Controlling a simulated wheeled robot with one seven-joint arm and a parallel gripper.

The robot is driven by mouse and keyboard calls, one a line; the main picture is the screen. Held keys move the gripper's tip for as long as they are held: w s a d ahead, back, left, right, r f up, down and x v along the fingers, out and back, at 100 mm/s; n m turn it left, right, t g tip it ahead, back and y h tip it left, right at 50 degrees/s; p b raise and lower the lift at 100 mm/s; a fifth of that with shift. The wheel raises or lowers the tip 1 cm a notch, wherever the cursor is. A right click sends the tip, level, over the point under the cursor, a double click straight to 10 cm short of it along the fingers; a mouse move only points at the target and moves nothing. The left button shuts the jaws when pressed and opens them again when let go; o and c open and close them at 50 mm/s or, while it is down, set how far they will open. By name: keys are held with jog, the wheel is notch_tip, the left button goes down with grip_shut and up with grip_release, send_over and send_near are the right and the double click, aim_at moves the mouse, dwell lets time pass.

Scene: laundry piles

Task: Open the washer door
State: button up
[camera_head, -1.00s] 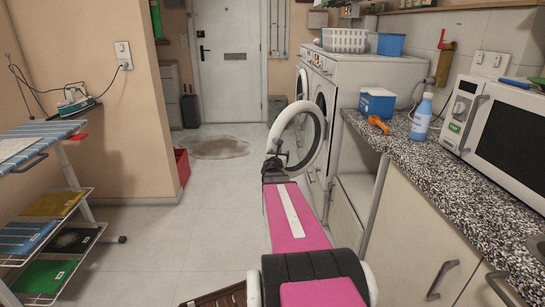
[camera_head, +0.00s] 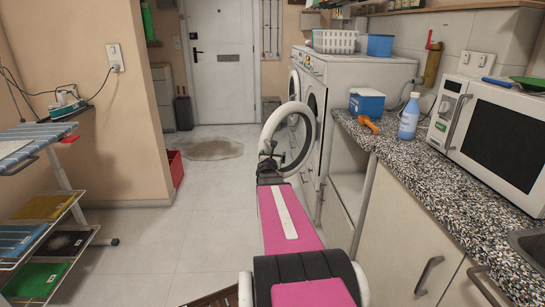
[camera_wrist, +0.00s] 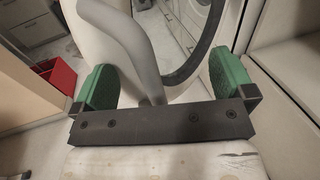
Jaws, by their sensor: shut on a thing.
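The washer door (camera_head: 268,127) is a white ring with a dark inner rim and stands swung out from the front of the white washer (camera_head: 312,112) in the head view. My gripper (camera_head: 268,158) is at the lower left edge of this ring. In the wrist view, my gripper's green fingers (camera_wrist: 165,88) stand wide apart, shut on the door's pale rim (camera_wrist: 90,22) between them. The exact contact is partly hidden by the dark gripper bar.
A speckled counter (camera_head: 440,190) with a blue bottle (camera_head: 409,120), a blue box (camera_head: 367,103) and a microwave (camera_head: 490,140) runs along the right. A trolley (camera_head: 45,235) and wall corner stand at left. The floor (camera_head: 150,240) between is mostly clear; a red bin (camera_head: 175,168) stands by the wall.

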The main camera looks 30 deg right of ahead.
jog(key=shift+s+d+h, duration=0.2)
jog(key=shift+d+h, duration=0.1)
jog(key=shift+d, duration=0.15)
jog(key=shift+v, duration=1.2)
jog(key=c, duration=0.7)
jog(key=v, duration=0.8)
jog(key=shift+a+r, duration=0.15)
jog(key=shift+a, duration=0.25)
